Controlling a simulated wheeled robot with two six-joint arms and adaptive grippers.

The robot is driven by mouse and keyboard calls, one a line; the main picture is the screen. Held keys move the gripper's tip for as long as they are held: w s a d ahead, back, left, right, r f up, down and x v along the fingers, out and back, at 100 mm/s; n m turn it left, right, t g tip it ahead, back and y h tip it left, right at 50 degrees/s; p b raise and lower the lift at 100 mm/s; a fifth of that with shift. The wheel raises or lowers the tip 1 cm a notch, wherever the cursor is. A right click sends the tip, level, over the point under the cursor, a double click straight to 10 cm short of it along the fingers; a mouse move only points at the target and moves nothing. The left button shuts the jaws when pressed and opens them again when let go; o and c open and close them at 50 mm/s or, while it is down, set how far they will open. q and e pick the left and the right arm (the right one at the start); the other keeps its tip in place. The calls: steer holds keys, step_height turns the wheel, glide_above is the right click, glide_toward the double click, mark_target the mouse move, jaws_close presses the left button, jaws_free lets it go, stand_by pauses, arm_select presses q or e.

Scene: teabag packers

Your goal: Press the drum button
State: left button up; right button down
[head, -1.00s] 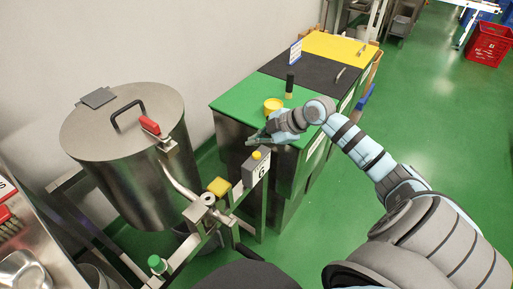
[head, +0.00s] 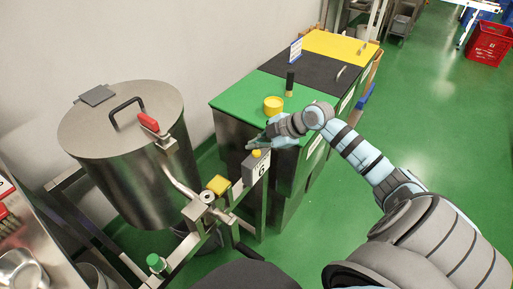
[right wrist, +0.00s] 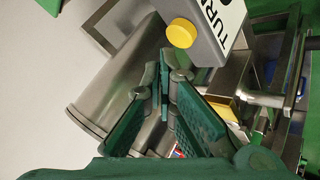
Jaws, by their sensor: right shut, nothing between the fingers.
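The drum button is a round yellow knob (head: 257,153) on top of a grey box (head: 255,168) with a printed label, on a post beside the steel drum (head: 125,150). In the right wrist view the yellow button (right wrist: 181,33) sticks out of the grey box (right wrist: 218,25), just beyond the fingertips. My right gripper (head: 250,146) is shut and empty, its fingertips right by the button. In the right wrist view its green fingers (right wrist: 165,72) meet below the button with a small apparent gap; contact cannot be told. My left gripper is not in view.
A green-topped cabinet (head: 235,100) with a yellow round container (head: 273,104) stands behind my right gripper. The drum has a red-handled lever (head: 149,124). A yellow square cap (head: 218,185) and a green knob (head: 157,263) sit on the frame. Green floor is open at right.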

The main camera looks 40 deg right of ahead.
mark_target(256, 154)
steer(key=shift+f, duration=0.1)
stand_by(0.6)
steer(key=shift+f, duration=0.35)
steer(key=shift+f, duration=0.5)
stand_by(0.6)
steer(key=shift+r+p, duration=0.95)
steer(key=shift+p, duration=0.4)
step_height(256, 154, up, 5)
steer(key=p, duration=0.6)
steer(key=shift+r, duration=0.1)
